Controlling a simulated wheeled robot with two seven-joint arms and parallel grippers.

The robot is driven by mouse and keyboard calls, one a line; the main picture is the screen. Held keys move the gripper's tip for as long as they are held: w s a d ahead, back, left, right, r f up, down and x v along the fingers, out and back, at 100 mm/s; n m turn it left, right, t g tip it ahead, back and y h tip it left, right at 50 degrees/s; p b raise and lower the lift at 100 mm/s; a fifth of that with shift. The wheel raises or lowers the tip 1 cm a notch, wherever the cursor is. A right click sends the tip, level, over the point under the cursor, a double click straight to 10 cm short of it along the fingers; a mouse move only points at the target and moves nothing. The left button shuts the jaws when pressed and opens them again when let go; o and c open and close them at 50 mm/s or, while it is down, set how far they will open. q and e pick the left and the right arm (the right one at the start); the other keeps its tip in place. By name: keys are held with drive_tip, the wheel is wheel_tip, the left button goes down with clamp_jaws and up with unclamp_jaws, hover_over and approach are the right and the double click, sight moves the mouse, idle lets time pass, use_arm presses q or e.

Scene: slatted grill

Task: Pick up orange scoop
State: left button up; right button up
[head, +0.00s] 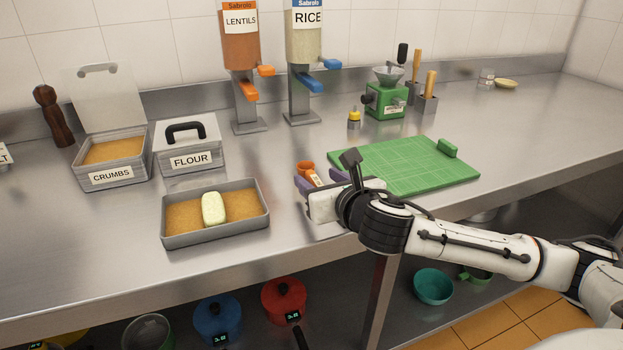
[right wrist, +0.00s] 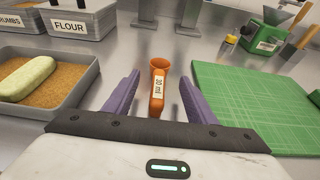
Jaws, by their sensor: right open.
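The orange scoop (head: 308,172) lies on the steel counter, partly hidden by my right gripper in the head view. In the right wrist view the orange scoop (right wrist: 157,85) shows a round cup at the far end and a handle with a "30 ml" label pointing towards me. My right gripper (head: 318,182) is open, its purple fingers (right wrist: 154,98) on either side of the scoop's handle with a gap on both sides. My left gripper is not in view.
A grey tray (head: 250,223) of crumbs with a pale oval block (head: 213,209) stands to the left. A green cutting board (head: 400,183) lies close on the right. Crumbs (head: 112,176) and flour (head: 190,160) boxes and two dispensers stand behind.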

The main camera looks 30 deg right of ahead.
sight(311, 173)
drive_tip(key=x, duration=0.3)
drive_tip(key=shift+s+f, duration=0.1)
drive_tip(key=shift+w+f, duration=0.1)
drive_tip(key=shift+w, duration=0.4)
drive_tip(key=c, duration=1.1)
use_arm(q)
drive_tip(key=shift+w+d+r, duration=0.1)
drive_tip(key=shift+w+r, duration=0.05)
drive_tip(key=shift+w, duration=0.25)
use_arm(e)
drive_tip(key=shift+r, duration=0.3)
wheel_tip(311, 173, up, 9)
drive_tip(key=shift+f+p, duration=0.15)
drive_tip(key=shift+p, duration=0.85)
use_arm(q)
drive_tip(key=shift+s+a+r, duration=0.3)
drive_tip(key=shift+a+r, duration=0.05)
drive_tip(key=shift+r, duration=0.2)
use_arm(e)
drive_tip(key=shift+r, duration=0.4)
